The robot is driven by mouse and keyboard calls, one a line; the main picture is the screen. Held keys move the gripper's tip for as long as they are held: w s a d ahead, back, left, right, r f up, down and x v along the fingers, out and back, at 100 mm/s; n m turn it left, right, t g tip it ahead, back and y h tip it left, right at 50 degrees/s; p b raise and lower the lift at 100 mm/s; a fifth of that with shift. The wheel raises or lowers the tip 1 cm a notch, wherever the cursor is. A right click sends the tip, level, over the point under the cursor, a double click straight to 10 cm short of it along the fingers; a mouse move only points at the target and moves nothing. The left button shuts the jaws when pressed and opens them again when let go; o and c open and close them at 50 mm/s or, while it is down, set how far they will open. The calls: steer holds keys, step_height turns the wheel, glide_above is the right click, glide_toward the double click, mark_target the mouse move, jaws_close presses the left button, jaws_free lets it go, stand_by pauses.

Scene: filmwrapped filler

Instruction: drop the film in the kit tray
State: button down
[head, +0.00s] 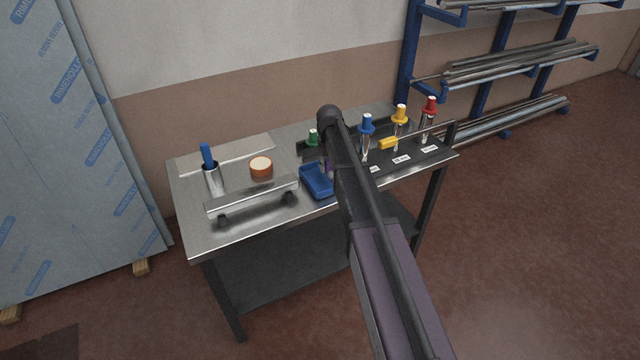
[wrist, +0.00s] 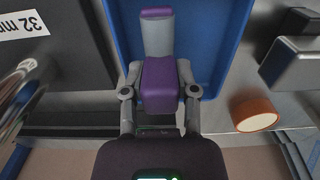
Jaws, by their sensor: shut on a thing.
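The film seems to be the purple-and-grey piece (wrist: 158,38) that shows between my fingers in the wrist view. It has a purple near block, a paler grey middle and a purple far end. My gripper (wrist: 158,78) is shut on it, with a finger at each side. The kit tray seems to be the blue tray (head: 317,182) on the bench; its blue inside (wrist: 212,50) lies below the held piece in the wrist view. The piece looks to be above the tray, but I cannot tell the height. In the head view my arm hides most of my gripper.
A black rack (head: 405,162) with several colour-capped tools stands right of the tray.

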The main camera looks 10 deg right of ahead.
steer(key=shift+f+b, duration=0.5)
steer(key=shift+f, duration=0.25)
steer(key=shift+c, duration=1.5)
jaws_free()
